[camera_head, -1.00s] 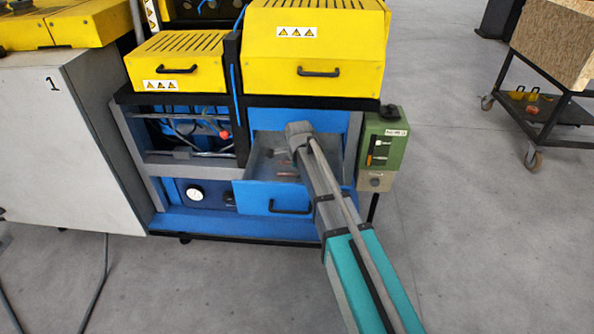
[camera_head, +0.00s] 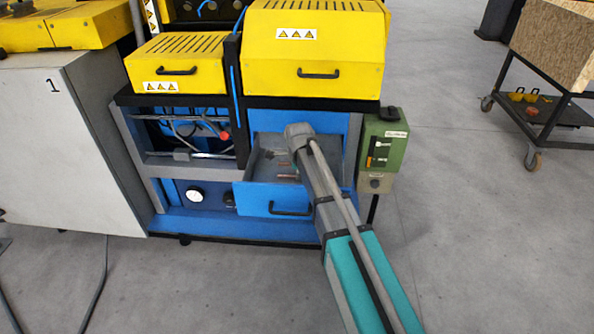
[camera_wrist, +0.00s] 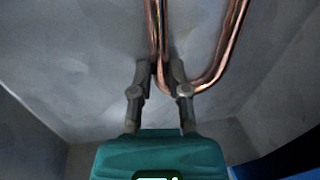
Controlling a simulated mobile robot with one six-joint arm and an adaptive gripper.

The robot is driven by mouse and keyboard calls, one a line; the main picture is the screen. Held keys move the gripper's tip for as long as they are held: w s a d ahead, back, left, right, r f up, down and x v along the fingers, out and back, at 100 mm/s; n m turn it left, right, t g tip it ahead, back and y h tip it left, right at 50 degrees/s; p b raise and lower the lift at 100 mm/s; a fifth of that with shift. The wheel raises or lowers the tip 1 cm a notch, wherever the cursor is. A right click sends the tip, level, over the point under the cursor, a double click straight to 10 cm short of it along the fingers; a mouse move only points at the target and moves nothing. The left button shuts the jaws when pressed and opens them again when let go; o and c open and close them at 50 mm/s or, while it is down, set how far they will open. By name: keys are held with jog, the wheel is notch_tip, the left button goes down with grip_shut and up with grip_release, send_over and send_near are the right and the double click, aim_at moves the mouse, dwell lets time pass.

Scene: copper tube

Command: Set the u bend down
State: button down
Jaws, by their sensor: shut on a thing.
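In the wrist view, my gripper (camera_wrist: 160,70) has its two fingers close together on a copper leg at the top middle. The copper u bend (camera_wrist: 229,48) runs in thin shiny lines, with a curved end to the right of the fingers. Several copper lines overlap near the fingertips, so I cannot tell whether a second piece lies there. Grey metal sheet lies behind the copper; I cannot tell whether they touch. In the head view, my arm reaches into the open blue drawer (camera_head: 245,196) and hides most of the gripper.
The drawer has grey walls and belongs to a blue machine with yellow covers (camera_head: 315,45) above it. A green control box (camera_head: 384,140) stands just right of my arm. A wheeled cart (camera_head: 545,125) is far right.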

jog(key=shift+r, duration=0.15)
notch_tip(320, 180, up, 10)
jog(key=p, duration=1)
dwell(0.9)
notch_tip(320, 180, up, 13)
jog(key=p, duration=1.3)
dwell(2.0)
jog(key=shift+s, duration=0.15)
dwell(0.6)
